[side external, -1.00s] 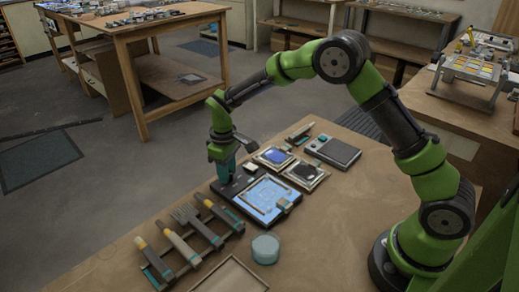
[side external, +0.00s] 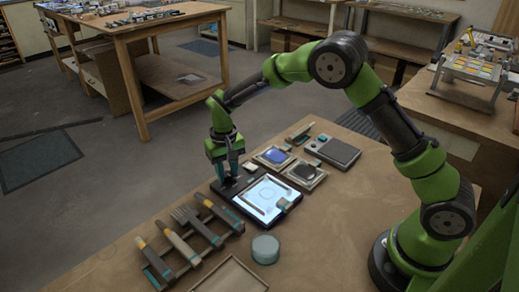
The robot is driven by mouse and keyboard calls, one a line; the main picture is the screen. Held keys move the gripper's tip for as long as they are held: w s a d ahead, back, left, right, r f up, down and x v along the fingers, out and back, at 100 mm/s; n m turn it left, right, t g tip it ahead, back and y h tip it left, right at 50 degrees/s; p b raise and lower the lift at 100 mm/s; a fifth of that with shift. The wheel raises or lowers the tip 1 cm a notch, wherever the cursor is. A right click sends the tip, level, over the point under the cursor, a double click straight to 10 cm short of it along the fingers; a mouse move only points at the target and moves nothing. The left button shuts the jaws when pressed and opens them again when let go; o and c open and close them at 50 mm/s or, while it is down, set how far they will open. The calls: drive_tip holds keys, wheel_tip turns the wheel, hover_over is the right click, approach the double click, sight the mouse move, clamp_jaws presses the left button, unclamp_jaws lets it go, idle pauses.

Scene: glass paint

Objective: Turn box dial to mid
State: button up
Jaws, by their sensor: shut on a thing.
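The light box (side external: 263,216) is a dark-framed panel with a bright, nearly white lit screen, lying flat near the table's far left edge. A faint round outline shows on the screen. My gripper (side external: 231,180) points down over the box's far left corner. Its fingers are shut on the box dial, which is mostly hidden between and under the fingertips. The dial's setting cannot be read at this size. A small pale block (side external: 248,167) sits beside the gripper, at the box's far edge.
A tool rack (side external: 192,238) with several tools lies left of the box. Two framed trays, one with blue (side external: 273,156) and one dark (side external: 304,174), lie behind it. A teal round container (side external: 265,249) and an empty tray (side external: 229,277) are in front.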

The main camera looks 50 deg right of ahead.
sight(227, 173)
drive_tip(key=shift+r, duration=0.1)
idle(0.3)
drive_tip(key=o, duration=1.1)
drive_tip(key=shift+c, duration=0.2)
wheel_tip(227, 173, up, 17)
